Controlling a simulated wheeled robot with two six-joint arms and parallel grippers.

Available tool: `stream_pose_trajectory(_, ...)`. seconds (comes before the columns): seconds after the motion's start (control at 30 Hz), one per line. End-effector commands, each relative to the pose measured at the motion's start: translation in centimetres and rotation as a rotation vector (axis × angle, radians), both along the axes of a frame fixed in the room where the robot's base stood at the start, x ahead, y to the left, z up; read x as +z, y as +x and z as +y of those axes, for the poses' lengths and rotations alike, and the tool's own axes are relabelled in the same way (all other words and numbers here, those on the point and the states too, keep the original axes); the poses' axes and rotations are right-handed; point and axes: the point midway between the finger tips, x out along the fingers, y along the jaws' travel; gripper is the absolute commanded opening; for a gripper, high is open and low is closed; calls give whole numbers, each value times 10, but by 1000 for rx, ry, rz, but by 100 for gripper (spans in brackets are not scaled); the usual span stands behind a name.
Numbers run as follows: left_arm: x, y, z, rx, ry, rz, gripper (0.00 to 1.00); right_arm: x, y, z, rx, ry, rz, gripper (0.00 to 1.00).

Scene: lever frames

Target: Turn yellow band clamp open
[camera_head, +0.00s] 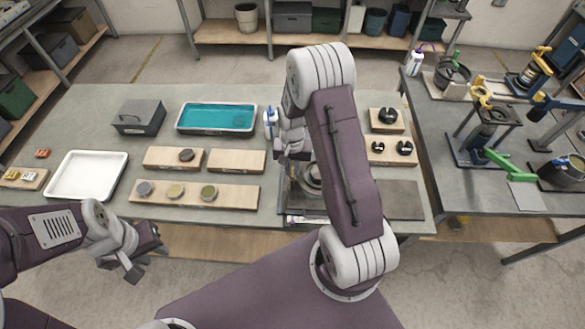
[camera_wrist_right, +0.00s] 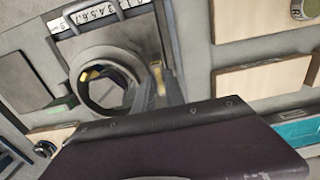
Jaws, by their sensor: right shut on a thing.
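The yellow band clamp lever (camera_wrist_right: 157,78) shows in the right wrist view as a short yellow handle beside a round grey ring (camera_wrist_right: 108,82) on a grey frame. My right gripper (camera_wrist_right: 156,92) is shut on this lever, with one dark finger on each side of it. In the head view my right gripper (camera_head: 291,150) is over the fixture (camera_head: 308,200) on the main table, and my arm hides the lever and much of the fixture. My left gripper (camera_head: 146,262) is open and empty, in front of the table's near edge at the left.
A white tray (camera_head: 88,176), a teal-filled tray (camera_head: 217,117), a grey box (camera_head: 138,117) and wooden boards with discs (camera_head: 195,193) lie left of the fixture. A white bottle (camera_head: 270,120) stands close by. Clamps and a green-handled device (camera_head: 511,165) stand on the right table.

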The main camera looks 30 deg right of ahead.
Motion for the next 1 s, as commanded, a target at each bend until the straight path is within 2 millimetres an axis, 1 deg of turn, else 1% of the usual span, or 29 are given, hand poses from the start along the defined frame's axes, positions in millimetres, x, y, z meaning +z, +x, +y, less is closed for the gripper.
stream_pose_trajectory(0.4, 0, 0, 0, 0, 0, 0, 32, 0, 0, 0, -9, 1, -1, 0)
stream_pose_trajectory(0.43, 0, 0, 0, 0, 0, 0, 32, 0, 0, 0, -9, 1, -1, 23)
stream_pose_trajectory(0.47, 0, 0, 0, 0, 0, 0, 32, 0, 0, 0, -9, 1, -1, 31)
stream_pose_trajectory(0.5, 0, 0, 0, 0, 0, 0, 32, 0, 0, 0, -9, 1, -1, 36)
stream_pose_trajectory(0.77, 0, 0, 0, 0, 0, 0, 32, 0, 0, 0, -7, 0, 0, 36)
stream_pose_trajectory(0.83, -1, 0, 0, 0, 0, 0, 32, 4, 1, 0, -7, 0, -2, 36)
stream_pose_trajectory(0.93, -5, 0, 0, 0, 0, 0, 32, 20, 1, 0, -7, -1, -5, 36)
stream_pose_trajectory(1.0, -8, 0, 0, 0, 0, 0, 32, 36, 2, 0, -7, -2, -8, 36)
